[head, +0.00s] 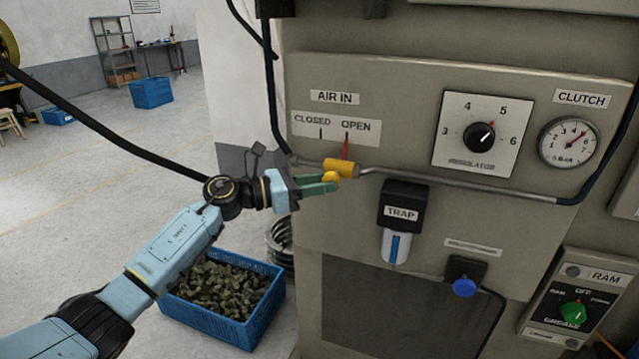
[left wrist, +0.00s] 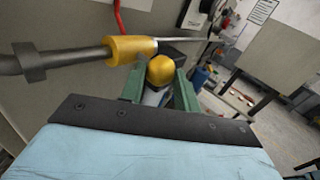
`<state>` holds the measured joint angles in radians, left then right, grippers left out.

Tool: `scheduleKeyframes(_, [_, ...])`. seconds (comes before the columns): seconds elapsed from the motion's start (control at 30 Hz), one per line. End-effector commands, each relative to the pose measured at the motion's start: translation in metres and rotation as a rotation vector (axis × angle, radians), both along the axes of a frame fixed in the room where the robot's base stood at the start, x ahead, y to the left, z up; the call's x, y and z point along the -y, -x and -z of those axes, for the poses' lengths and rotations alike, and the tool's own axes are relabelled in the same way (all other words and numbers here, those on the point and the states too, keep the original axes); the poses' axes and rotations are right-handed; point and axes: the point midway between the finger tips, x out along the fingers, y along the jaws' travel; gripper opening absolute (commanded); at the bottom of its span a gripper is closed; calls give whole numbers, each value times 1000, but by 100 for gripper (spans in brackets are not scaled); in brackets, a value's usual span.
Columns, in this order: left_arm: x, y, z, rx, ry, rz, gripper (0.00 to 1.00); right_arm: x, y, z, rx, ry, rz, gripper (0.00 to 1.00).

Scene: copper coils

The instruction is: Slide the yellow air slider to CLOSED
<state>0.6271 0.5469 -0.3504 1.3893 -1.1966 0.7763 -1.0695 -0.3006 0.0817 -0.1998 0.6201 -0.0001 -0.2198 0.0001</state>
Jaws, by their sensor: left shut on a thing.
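The yellow air slider (head: 341,167) sits on the thin grey pipe under the AIR IN plate (head: 336,129). Its red pointer (head: 345,147) lines up with the OPEN mark, at the right of CLOSED. My left gripper (head: 327,182) reaches in from the left, just below the slider. In the left wrist view the green fingers (left wrist: 161,88) are shut on the slider's rounded yellow knob (left wrist: 161,69). The slider's yellow sleeve (left wrist: 131,49) shows beside it on the pipe. My right gripper is not in view.
A trap (head: 401,207) hangs below the pipe, right of the slider. A regulator dial (head: 479,137) and clutch gauge (head: 569,142) are on the panel at right. A black hose (head: 271,90) runs down the panel's left edge. A blue crate (head: 222,322) of dark chunks stands on the floor.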

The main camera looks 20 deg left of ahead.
Motion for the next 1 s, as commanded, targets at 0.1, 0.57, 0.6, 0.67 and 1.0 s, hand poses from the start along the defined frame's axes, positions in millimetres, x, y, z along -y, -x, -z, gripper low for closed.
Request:
scheduleKeyframes(0.1, [-5,-1,2,1,-1,-2,0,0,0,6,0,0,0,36])
scheduleKeyframes(0.57, [-64,-3,3,-1,-1,-4,0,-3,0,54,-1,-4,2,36])
scheduleKeyframes(0.6, [-66,-3,3,-1,-1,-4,0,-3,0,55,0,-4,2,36])
scheduleKeyframes(0.67, [-67,-3,2,-1,-1,-4,0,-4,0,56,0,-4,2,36])
scheduleKeyframes(1.0, [-69,-3,0,-1,-1,-7,37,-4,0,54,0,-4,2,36])
